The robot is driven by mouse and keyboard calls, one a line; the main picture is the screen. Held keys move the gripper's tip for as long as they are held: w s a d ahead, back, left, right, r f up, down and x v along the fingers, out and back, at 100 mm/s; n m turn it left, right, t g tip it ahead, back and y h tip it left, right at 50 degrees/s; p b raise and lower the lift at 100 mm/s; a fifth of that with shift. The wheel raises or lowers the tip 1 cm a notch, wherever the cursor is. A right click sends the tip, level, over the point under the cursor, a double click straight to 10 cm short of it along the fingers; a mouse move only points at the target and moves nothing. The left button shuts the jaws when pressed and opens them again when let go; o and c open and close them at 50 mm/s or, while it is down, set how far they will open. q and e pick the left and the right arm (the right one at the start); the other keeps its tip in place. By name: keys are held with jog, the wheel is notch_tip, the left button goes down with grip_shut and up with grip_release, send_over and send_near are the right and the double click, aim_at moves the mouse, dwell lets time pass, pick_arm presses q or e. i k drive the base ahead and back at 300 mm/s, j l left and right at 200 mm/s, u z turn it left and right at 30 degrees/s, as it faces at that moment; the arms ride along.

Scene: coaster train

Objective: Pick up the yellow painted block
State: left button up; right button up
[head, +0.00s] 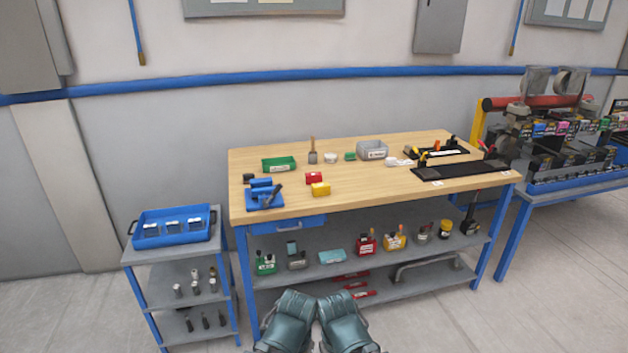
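A yellow painted block (320,189) lies on the wooden top of the workbench (370,199), near its front edge and left of the middle. A red block (313,177) lies just behind it. A blue fixture (265,196) stands to its left at the front left corner. Two teal-grey parts (290,318) (343,320) at the bottom centre look like my own arms, low in front of the bench and well away from the block. No gripper fingers can be made out.
A green tray (278,164), a grey bin (372,150) and a black mat (462,170) stand on the bench. A cart with a blue tray (171,229) is at left. A loaded rack (560,130) is at right. Open bench top lies right of the yellow block.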

aim_at(321, 190)
jog(key=i+j+z, duration=0.2)
jog(key=i, duration=0.2)
jog(key=i+j+z, duration=0.2)
jog(key=i, duration=0.2)
jog(key=i+j+z, duration=0.2)
jog(key=i, duration=0.2)
